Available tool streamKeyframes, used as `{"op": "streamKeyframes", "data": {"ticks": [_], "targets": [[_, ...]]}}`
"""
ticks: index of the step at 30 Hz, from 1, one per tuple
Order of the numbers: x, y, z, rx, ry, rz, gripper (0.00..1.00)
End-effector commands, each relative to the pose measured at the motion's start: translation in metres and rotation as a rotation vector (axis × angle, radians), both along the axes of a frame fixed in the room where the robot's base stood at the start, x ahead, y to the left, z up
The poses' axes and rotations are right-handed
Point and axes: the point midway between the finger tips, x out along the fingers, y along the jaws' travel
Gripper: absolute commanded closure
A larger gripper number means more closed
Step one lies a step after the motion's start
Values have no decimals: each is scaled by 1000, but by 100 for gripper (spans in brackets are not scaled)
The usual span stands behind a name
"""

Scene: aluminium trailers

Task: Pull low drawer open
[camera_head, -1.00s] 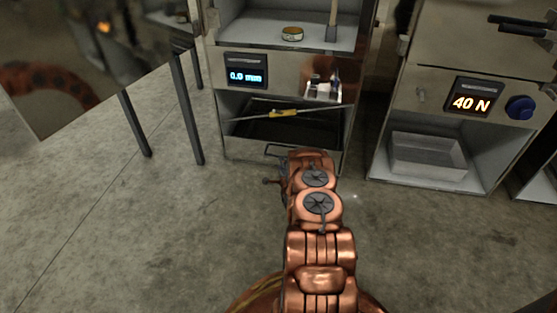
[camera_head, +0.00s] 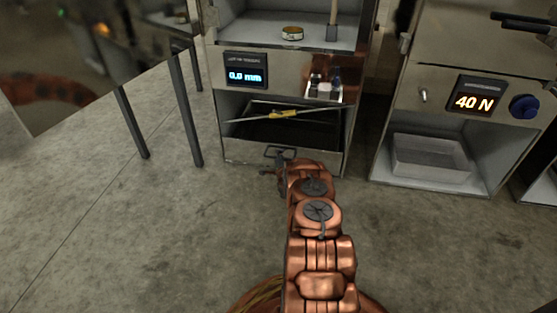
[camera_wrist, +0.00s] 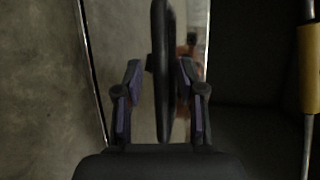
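The low drawer (camera_head: 238,154) is at the bottom of the left metal cabinet, with a pale front that looks about flush with the cabinet. Its dark handle (camera_head: 280,151) sticks out from the front. In the wrist view the handle (camera_wrist: 163,65) is a dark upright bar between my fingers. My gripper (camera_wrist: 160,100) is open, with one finger on each side of the bar. A gap shows on the left; the right finger is closer, and I cannot tell if it touches. In the head view my gripper (camera_head: 270,171) is small and partly hidden by my arm.
A yellow-handled tool (camera_head: 284,114) lies across the dark drawer opening. The display (camera_head: 246,72) above reads 0.0 mm. Table legs (camera_head: 185,110) stand left. Floor before the drawer is clear.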

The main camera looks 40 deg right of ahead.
Motion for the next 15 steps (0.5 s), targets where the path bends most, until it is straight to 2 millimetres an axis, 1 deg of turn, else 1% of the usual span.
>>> {"op": "streamKeyframes", "data": {"ticks": [6, 15], "targets": [[0, 0, 1, -1, -1, 0, 61], [0, 0, 1, -1, -2, 0, 92]]}}
